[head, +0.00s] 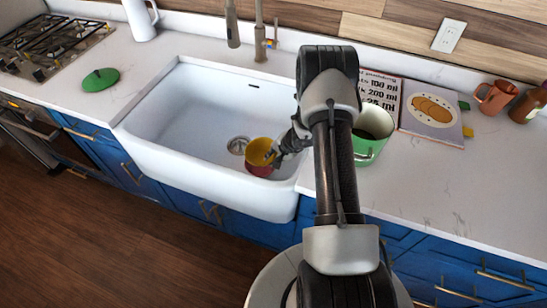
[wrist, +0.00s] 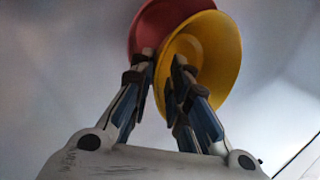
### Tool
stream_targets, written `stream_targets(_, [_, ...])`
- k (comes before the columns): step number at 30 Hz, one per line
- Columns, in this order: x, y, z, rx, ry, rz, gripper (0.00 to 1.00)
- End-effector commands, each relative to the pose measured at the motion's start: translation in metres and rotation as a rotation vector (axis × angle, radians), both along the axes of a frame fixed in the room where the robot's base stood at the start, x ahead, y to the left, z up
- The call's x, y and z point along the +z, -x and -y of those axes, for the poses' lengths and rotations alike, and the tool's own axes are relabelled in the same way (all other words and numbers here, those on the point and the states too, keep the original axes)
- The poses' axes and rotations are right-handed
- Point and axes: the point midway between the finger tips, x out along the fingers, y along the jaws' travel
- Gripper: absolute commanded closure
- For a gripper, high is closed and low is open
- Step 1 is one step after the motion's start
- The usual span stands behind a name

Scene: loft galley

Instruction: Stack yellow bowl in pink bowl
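The yellow bowl (head: 260,152) is in the front right part of the sink, tilted, with its rim at my gripper (head: 274,153). The pink bowl (head: 258,170) is just below it in the sink, partly hidden by the yellow one. In the wrist view, the fingers of my gripper (wrist: 162,60) are close together on either side of the yellow bowl's (wrist: 218,52) rim. The pink bowl (wrist: 155,25) shows behind it, overlapping at upper left. I cannot tell whether the two bowls touch.
The white sink (head: 180,115) has high walls around the bowls, and its left side is free. A faucet (head: 260,35) stands behind it. A green pot (head: 372,135), a book (head: 432,110) and an orange mug (head: 495,97) stand on the right counter (head: 440,185).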

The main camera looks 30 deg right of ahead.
Motion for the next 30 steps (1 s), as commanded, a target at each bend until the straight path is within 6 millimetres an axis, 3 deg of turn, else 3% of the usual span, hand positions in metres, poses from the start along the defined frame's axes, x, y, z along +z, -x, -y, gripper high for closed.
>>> stream_targets(4, [0.001,-0.001,0.000,0.000,0.001,0.001,0.72])
stream_targets(14, [0.002,-0.001,0.000,0.000,0.001,0.001,0.72])
stream_targets(19, [0.013,-0.001,0.001,0.000,0.001,0.001,0.72])
stream_targets(30, [0.085,0.033,0.014,-0.002,0.002,0.004,0.72])
